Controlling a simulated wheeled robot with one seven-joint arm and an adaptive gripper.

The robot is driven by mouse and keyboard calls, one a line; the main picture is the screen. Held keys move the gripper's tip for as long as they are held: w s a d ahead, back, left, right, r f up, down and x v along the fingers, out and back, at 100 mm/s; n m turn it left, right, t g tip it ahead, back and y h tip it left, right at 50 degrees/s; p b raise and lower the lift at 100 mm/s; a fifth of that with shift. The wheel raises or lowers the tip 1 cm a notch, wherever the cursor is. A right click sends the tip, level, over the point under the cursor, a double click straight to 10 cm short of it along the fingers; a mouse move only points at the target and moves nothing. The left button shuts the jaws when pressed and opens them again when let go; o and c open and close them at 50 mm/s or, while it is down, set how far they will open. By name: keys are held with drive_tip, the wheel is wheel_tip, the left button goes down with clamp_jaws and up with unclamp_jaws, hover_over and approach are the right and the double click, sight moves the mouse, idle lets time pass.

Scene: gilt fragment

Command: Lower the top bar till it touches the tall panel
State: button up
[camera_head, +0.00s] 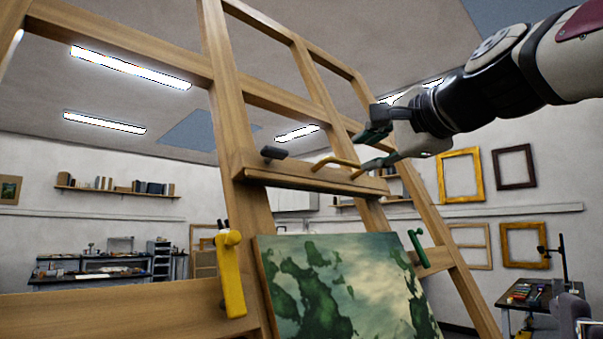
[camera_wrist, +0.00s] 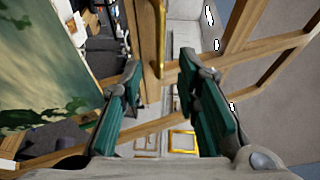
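The top bar (camera_head: 310,178) is a wooden ledge across the easel's uprights, with a curved brass-yellow handle (camera_head: 335,161) and a dark knob (camera_head: 274,153). The tall panel (camera_head: 345,285), painted green and cream, stands below it, with a visible gap between them. My gripper (camera_head: 376,148) is open and empty at the right end of the bar, close to the handle. In the wrist view my gripper (camera_wrist: 160,66) has its green-padded fingers spread, and the handle (camera_wrist: 159,28) lies beyond and between the tips. Whether either finger touches it, I cannot tell. The panel (camera_wrist: 45,60) is at left there.
The easel's tall frame (camera_head: 232,110) rises around the bar. A yellow clamp (camera_head: 229,275) sits left of the panel and a green clamp (camera_head: 417,248) at its right. A cluttered bench (camera_head: 95,270), wall shelves and empty frames (camera_head: 461,175) stand well behind.

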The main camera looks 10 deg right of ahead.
sight(348, 163)
drive_tip(key=x, duration=0.8)
drive_tip(key=shift+w+a, duration=0.15)
drive_tip(key=shift+w, duration=0.15)
drive_tip(key=shift+c, duration=0.6)
clamp_jaws()
